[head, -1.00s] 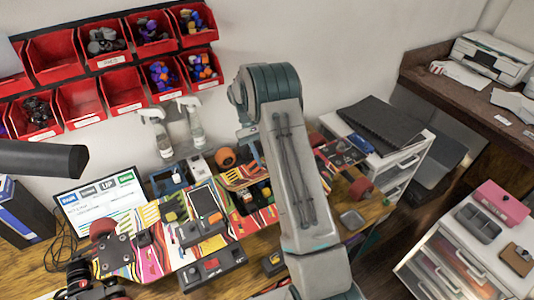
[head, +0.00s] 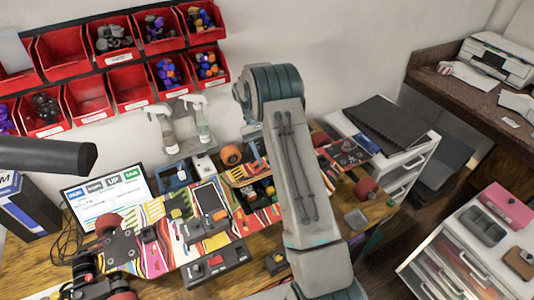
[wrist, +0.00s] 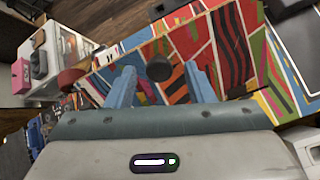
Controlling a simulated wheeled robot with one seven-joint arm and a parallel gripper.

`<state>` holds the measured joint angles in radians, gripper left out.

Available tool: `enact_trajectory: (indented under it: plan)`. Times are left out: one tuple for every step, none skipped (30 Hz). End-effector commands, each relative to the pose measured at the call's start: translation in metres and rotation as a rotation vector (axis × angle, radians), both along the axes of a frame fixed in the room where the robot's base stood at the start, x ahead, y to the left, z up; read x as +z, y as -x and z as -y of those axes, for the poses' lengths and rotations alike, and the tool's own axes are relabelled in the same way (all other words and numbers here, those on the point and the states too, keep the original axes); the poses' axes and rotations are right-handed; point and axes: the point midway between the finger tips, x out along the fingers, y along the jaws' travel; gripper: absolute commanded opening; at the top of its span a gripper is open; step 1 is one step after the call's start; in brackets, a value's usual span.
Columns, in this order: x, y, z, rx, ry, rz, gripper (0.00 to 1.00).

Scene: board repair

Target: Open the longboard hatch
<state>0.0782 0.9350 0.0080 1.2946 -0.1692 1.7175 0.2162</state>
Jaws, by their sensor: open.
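The longboard (head: 150,255), with a bright multicoloured pattern, lies across the wooden bench. In the head view, a compartment with small dark, green and yellow items (head: 262,192) shows near its middle, beside a patterned strip (head: 238,173). My arm hides part of the board. In the wrist view, a patterned panel (wrist: 235,45) with a round black knob (wrist: 159,68) fills the space ahead of my gripper (wrist: 160,72). Its two blue fingers are apart, one on each side of the knob. I cannot tell whether they touch the panel, or how far the hatch is raised.
Spray bottles (head: 166,138) and an orange wheel (head: 231,154) stand behind the board. Red bins (head: 133,90) hang on the wall. A monitor (head: 108,194) stands at left. A white drawer unit (head: 400,172) is right of my arm. Electronic devices (head: 215,262) lie along the board's front.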

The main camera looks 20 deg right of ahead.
Motion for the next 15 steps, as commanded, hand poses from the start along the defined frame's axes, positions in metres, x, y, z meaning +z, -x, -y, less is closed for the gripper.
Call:
enact_trajectory:
  plan:
    - [0.001, 0.000, 0.000, 0.000, 0.000, 0.001, 0.48]
    - [0.002, 0.000, 0.000, 0.000, 0.000, 0.001, 0.48]
    - [0.004, 0.000, 0.000, 0.001, 0.000, 0.002, 0.48]
    - [0.006, -0.001, 0.000, 0.001, 0.000, 0.003, 0.48]
    - [0.009, -0.001, 0.000, 0.002, 0.001, 0.003, 0.48]
    - [0.013, -0.001, -0.001, 0.002, 0.001, 0.003, 0.48]
    - [0.018, -0.001, -0.001, 0.001, 0.001, 0.005, 0.48]
    - [0.023, -0.001, -0.001, 0.001, 0.001, 0.005, 0.48]
    - [0.031, -0.001, -0.001, 0.002, 0.001, 0.006, 0.48]
    - [0.038, -0.001, -0.001, 0.002, 0.001, 0.006, 0.48]
    - [0.042, 0.003, 0.003, -0.001, 0.001, 0.003, 0.48]
    - [0.046, 0.008, 0.010, -0.001, 0.000, 0.003, 0.48]
    - [0.049, 0.012, 0.014, -0.002, 0.001, 0.001, 0.48]
    - [0.053, 0.015, 0.019, -0.001, 0.001, 0.002, 0.48]
    - [0.057, 0.020, 0.025, -0.001, 0.001, 0.002, 0.48]
